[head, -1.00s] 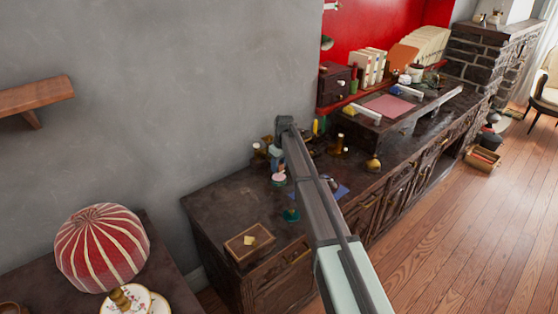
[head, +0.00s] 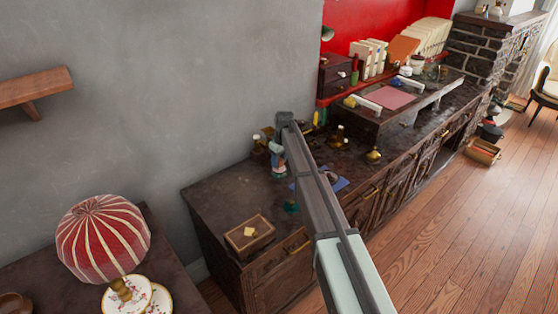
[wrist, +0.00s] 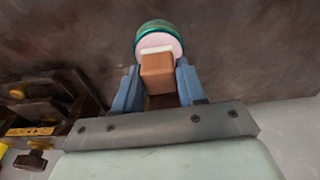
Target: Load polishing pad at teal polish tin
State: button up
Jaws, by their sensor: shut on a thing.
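In the wrist view, my gripper (wrist: 157,78) is shut on the polishing pad (wrist: 158,70), a wooden block with a pale strip at its far end. The pad's pale end overlaps the pink face of the teal polish tin (wrist: 157,26); I cannot tell whether they touch. The tin has a round teal rim. In the head view, my gripper (head: 277,158) is over the near part of the dark cabinet top, with the tin (head: 279,174) just below it. My own arm hides part of this area, and the pad is too small to make out there.
A shallow wooden box (head: 250,236) with a yellow piece stands at the cabinet's near left. A blue cloth (head: 336,184) and a brass item (head: 374,155) lie to the right. Dark clamp-like hardware (wrist: 48,105) is left of my gripper in the wrist view.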

jog(key=shift+f, duration=0.6)
dwell(1.6)
jog(key=shift+r, duration=0.15)
jog(key=shift+r, duration=3.4)
